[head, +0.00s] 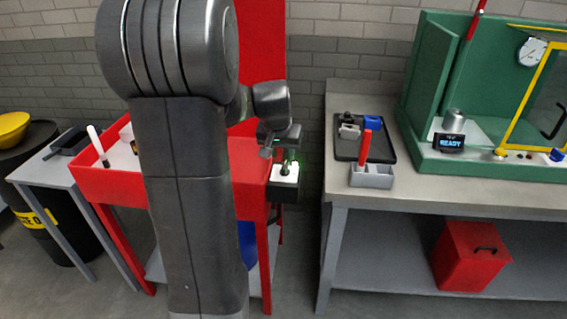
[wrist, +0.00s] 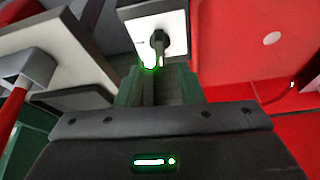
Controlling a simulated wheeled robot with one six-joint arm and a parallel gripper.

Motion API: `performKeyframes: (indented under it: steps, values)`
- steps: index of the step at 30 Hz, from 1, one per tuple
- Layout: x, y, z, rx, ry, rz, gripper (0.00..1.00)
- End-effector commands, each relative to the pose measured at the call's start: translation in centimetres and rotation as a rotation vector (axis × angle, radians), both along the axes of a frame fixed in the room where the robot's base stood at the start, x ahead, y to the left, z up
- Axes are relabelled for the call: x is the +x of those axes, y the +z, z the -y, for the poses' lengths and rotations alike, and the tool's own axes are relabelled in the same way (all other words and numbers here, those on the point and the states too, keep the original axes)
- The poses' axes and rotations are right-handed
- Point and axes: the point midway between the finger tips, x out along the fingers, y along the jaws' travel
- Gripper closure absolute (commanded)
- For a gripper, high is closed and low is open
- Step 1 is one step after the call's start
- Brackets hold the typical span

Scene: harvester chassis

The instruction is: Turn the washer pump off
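The washer pump switch is a box with a white face plate (head: 285,174) on the right side of the red parts washer (head: 105,187). The wrist view shows the white plate (wrist: 143,22) near the top middle, with a dark switch handle (wrist: 159,42) on it. A green light (wrist: 150,67) glows at the plate's near edge. My gripper (head: 287,157) is just above the switch box in the head view. In the wrist view my gripper (wrist: 160,82) has its two fingers apart with nothing held between them, short of the handle. I cannot tell whether a finger touches the plate.
A grey workbench (head: 400,205) stands right of the switch, holding a black tray (head: 345,151), a grey holder (head: 371,178) with a red-handled tool and a green cabinet (head: 425,80). A red box (head: 468,258) sits on its lower shelf. A narrow gap separates washer and bench.

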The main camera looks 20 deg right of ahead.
Motion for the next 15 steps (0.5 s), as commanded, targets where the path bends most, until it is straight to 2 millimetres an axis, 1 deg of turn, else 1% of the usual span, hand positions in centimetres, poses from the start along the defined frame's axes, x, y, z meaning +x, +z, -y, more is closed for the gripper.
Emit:
performKeyframes:
  steps: [1,6,9,15]
  values:
    - [0.3,-1.2,0.2,0.002,0.0,-0.005,0.65]
    - [1.1,-3.8,0.9,0.002,0.0,-0.003,0.65]
    - [1.5,-4.8,1.2,0.002,0.0,-0.002,0.65]
    - [1.9,-5.9,1.4,0.001,0.0,0.0,0.65]
